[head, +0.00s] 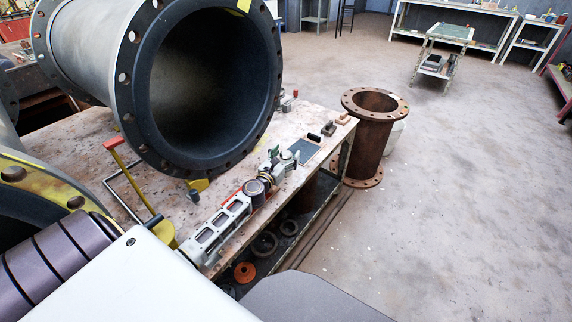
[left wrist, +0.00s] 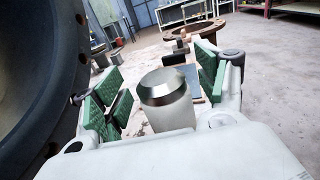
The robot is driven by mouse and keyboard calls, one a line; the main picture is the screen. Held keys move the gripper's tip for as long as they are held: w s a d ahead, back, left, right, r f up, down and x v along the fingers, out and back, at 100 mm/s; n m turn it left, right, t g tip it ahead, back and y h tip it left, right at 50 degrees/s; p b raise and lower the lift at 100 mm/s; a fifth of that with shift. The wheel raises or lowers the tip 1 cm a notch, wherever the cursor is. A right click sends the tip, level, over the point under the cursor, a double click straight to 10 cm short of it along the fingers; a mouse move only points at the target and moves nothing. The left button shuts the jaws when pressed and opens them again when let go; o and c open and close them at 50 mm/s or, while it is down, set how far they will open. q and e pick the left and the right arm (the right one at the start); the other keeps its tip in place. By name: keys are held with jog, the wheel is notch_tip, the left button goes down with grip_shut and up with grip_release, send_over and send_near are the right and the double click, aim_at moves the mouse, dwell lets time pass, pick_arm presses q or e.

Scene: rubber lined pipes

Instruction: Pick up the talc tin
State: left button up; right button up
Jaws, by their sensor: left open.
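The talc tin shows in the left wrist view as a pale cylinder with a shiny metallic top (left wrist: 168,88). It stands between the green-padded fingers of my left gripper (left wrist: 155,92). The fingers are open, with a visible gap on each side of the tin. The gripper body hides the tin's lower part. In the head view my left gripper (head: 283,157) is low over the workbench (head: 225,168), near its right edge. I cannot make out the tin clearly there. My right gripper is not in view.
A large rubber-lined flanged pipe (head: 75,45) looms close to the left of the gripper. A dark flat plate (head: 304,151) and small blocks (head: 328,128) lie beyond it on the bench. A rusty flanged pipe (head: 372,135) stands on the floor. Open floor lies right.

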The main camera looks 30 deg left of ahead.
pick_arm(q)
jog(key=shift+w, duration=0.1)
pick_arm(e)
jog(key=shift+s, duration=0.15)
pick_arm(q)
jog(key=c, duration=1.3)
jog(key=shift+r, duration=0.15)
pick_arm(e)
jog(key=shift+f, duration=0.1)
